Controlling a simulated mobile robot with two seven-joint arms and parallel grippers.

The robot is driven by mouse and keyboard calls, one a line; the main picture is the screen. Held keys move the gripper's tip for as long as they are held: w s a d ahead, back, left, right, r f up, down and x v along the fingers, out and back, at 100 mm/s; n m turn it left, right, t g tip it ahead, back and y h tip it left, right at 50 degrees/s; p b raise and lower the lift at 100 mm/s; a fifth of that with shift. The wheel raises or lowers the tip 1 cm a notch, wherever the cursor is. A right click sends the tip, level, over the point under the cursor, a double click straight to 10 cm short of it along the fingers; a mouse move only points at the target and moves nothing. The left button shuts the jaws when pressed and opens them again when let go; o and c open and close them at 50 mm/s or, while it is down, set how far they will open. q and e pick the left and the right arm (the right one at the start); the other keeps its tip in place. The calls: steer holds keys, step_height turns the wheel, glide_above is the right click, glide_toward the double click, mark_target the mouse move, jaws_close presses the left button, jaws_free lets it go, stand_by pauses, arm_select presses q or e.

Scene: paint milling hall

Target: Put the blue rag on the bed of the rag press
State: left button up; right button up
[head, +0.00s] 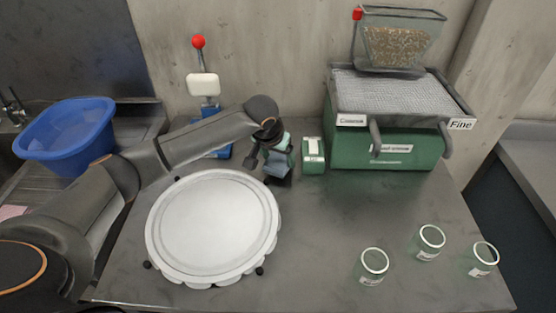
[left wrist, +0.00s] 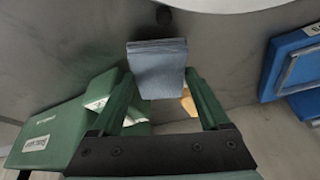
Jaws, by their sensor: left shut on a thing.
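The blue rag (head: 278,164) is a small folded grey-blue pad. My left gripper (head: 273,166) is shut on it, just right of the white round plate. The left wrist view shows the rag (left wrist: 158,66) between the tips of the two green fingers (left wrist: 160,82). The rag press (head: 203,85) stands at the back, left of the gripper, with a red-knobbed lever, a white block and a blue base. My arm hides much of its lower part, including the bed, in the head view. Part of its blue base (left wrist: 290,62) shows at the right of the left wrist view. My right gripper is not in view.
The white round plate (head: 212,225) fills the table's left front. A small green box (head: 313,156) and a green screening machine (head: 340,152) stand right of the gripper. Three glass jars (head: 373,264) stand at the front right. A blue tub (head: 65,140) is far left.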

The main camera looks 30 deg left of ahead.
arm_select(q)
steer(key=shift+f, duration=0.7)
steer(key=shift+f, duration=0.15)
steer(key=o, duration=1.1)
steer(key=shift+c, duration=0.2)
